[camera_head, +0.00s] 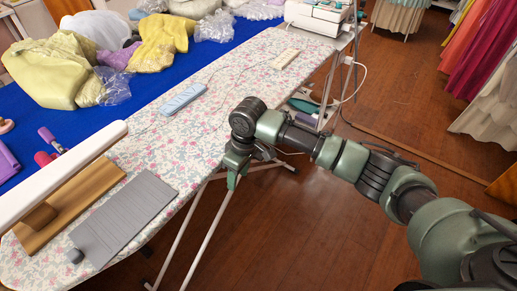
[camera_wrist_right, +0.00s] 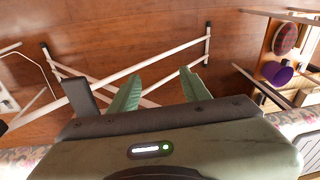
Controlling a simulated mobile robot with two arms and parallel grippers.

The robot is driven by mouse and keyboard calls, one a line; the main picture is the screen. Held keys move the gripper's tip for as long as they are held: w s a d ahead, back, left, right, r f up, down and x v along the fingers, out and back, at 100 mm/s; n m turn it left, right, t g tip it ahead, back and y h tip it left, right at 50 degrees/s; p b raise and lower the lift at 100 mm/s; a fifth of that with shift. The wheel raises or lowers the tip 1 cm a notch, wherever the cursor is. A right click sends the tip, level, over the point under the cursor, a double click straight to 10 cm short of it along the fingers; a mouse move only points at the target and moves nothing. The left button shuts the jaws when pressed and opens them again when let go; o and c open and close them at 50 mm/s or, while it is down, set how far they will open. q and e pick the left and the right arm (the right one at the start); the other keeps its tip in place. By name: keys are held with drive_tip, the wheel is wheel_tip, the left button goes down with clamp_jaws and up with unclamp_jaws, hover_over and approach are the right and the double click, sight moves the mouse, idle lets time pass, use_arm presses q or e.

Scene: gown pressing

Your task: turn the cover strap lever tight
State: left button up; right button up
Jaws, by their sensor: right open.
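The ironing board (camera_head: 215,125) has a floral cover and runs diagonally through the head view. My right gripper (camera_head: 233,182) points down at the board's near edge. In the right wrist view its two green fingers (camera_wrist_right: 160,85) stand apart with nothing between them, above the floor and the board's white legs. A dark upright piece (camera_wrist_right: 80,97) shows left of the fingers; I cannot tell whether it is the cover strap lever. I cannot make out the lever or strap for sure in the head view, where the arm hides part of the edge. My left gripper is not in view.
A white sleeve board on a wooden base (camera_head: 85,200) and a grey slatted mat (camera_head: 130,212) lie on the board's near end. A blue item (camera_head: 183,99) and a beige item (camera_head: 285,59) lie farther along. White legs (camera_head: 195,235) cross below. The wooden floor (camera_head: 300,230) is open at right.

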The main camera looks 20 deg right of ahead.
drive_tip(key=m+h, duration=0.1)
drive_tip(key=h, duration=0.1)
approach(259, 155)
drive_tip(key=shift+w+f, duration=0.1)
drive_tip(key=shift+d+f, duration=0.15)
drive_tip(key=shift+f, duration=0.1)
wheel_tip(259, 155, down, 7)
drive_tip(key=shift+w+f+p, duration=0.1)
drive_tip(key=shift+p, duration=0.5)
drive_tip(key=shift+c, duration=0.4)
clamp_jaws()
